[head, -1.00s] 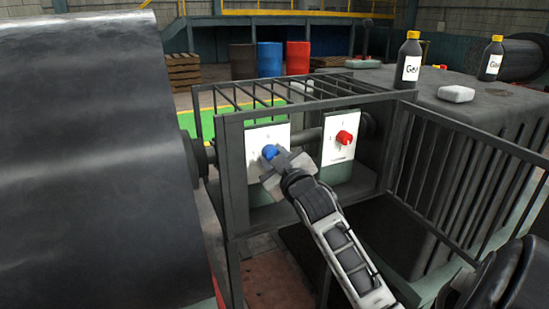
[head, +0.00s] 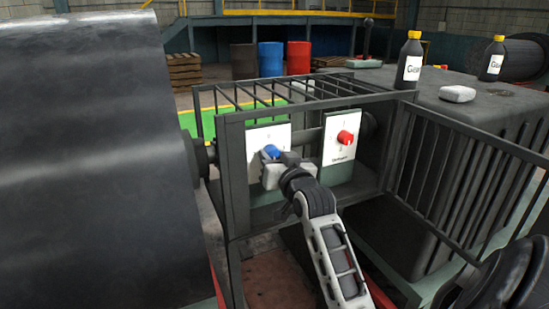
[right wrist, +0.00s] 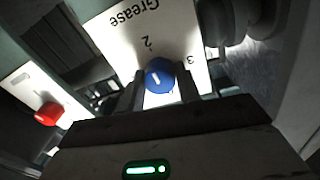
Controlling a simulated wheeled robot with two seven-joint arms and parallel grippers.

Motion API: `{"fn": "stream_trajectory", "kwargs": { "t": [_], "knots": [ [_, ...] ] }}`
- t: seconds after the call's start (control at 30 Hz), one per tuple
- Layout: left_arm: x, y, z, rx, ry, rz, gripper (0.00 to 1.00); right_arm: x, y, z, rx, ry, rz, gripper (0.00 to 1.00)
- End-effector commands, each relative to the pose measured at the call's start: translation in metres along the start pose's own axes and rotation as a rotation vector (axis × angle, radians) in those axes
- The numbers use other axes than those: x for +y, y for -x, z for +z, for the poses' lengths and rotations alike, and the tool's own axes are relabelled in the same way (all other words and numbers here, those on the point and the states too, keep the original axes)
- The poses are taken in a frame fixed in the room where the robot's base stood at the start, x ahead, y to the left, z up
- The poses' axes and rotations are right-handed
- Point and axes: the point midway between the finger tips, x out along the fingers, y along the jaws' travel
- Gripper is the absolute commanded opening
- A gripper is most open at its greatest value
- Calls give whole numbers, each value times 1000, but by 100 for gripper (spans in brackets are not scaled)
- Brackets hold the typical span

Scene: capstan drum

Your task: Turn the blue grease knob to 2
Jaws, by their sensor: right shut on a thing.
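The blue grease knob (head: 271,152) sits on a white panel (head: 257,137) inside the caged frame. In the right wrist view the blue knob (right wrist: 159,76) has a white pointer mark, and the panel (right wrist: 118,28) reads "Grease" with a 2 and a 3, appearing inverted. The mark points roughly toward the 2; exact alignment is hard to tell. My right gripper (head: 276,157) is at the knob; in the wrist view its fingers (right wrist: 160,88) are shut on either side of it. My left gripper is not in view.
A red knob (head: 345,137) on a second white panel (head: 338,155) stands to the right. Cage bars (head: 270,93) surround the panels. A large dark drum (head: 95,160) fills the left. Bottles (head: 411,62) stand on the dark housing.

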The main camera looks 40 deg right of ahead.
Motion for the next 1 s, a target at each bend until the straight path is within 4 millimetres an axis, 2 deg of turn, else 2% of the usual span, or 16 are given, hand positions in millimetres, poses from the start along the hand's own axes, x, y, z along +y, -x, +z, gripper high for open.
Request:
{"fn": "stream_trajectory", "kwargs": {
  "t": [0.57,0.6,0.63,0.67,1.0],
  "knots": [
    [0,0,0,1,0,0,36,0,0,1,-6,-30,1,11],
    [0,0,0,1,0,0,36,0,0,1,-5,-30,1,45],
    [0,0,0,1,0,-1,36,0,0,1,-5,-30,1,53],
    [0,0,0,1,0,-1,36,0,0,1,-5,-29,1,55],
    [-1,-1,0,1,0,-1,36,0,4,1,-3,-29,1,55]
  ]
}}
